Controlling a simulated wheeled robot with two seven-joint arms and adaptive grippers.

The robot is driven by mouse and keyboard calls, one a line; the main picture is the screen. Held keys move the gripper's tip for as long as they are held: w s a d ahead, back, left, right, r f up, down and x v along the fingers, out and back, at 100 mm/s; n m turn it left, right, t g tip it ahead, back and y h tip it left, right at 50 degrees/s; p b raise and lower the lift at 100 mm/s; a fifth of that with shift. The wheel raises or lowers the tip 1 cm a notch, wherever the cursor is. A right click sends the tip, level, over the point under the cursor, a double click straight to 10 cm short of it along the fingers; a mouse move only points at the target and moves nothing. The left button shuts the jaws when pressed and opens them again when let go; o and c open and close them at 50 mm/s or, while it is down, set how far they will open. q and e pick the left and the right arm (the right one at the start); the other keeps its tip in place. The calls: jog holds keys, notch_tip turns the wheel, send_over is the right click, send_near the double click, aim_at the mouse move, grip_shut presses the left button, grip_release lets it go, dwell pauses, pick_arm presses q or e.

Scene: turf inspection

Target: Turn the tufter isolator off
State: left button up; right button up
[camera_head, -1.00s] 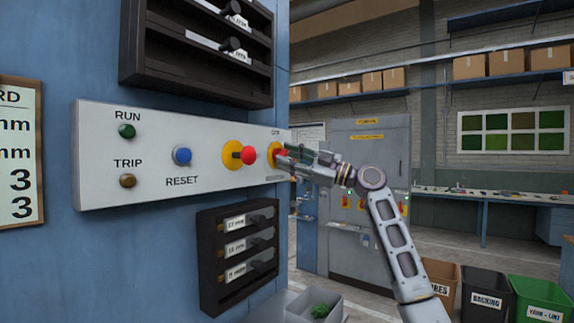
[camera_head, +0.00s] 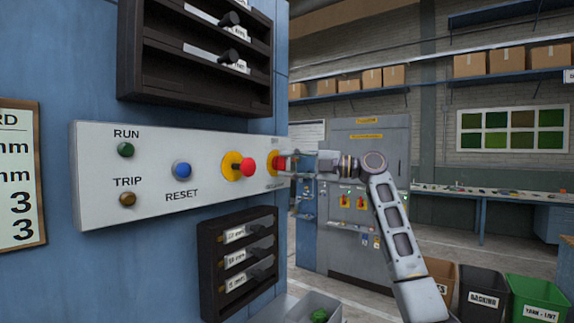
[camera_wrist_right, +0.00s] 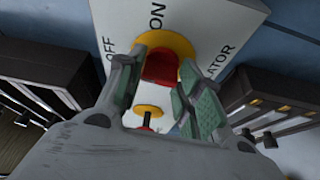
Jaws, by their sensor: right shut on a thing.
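The isolator is a red rotary handle (camera_head: 279,163) on a yellow round plate at the right end of the white control panel (camera_head: 97,194). My right gripper (camera_head: 290,163) reaches it from the right and is shut on the red handle. In the right wrist view, the handle (camera_wrist_right: 160,68) sits between the two green-padded fingers, in front of its yellow plate. The words ON, OFF and part of ISOLATOR show around it there. The fingers hide part of the handle, so its exact angle is unclear. My left gripper is not in view.
Left of the isolator are a red mushroom button (camera_head: 247,167) on yellow, a blue RESET button (camera_head: 181,169), a green RUN lamp (camera_head: 125,150) and an amber TRIP lamp (camera_head: 127,199). Dark racks sit above (camera_head: 150,83) and below (camera_head: 208,262) the panel.

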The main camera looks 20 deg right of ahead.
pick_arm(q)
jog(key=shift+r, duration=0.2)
pick_arm(e)
jog(key=shift+d+r+n, duration=0.2)
jog(key=shift+r+n, duration=0.1)
jog(key=shift+n, duration=0.2)
jog(key=o, duration=1)
jog(key=shift+f, duration=0.1)
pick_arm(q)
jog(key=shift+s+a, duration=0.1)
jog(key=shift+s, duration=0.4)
pick_arm(e)
jog(key=v, duration=1.2)
jog(key=shift+w+d, duration=0.1)
jog(key=shift+w, duration=0.05)
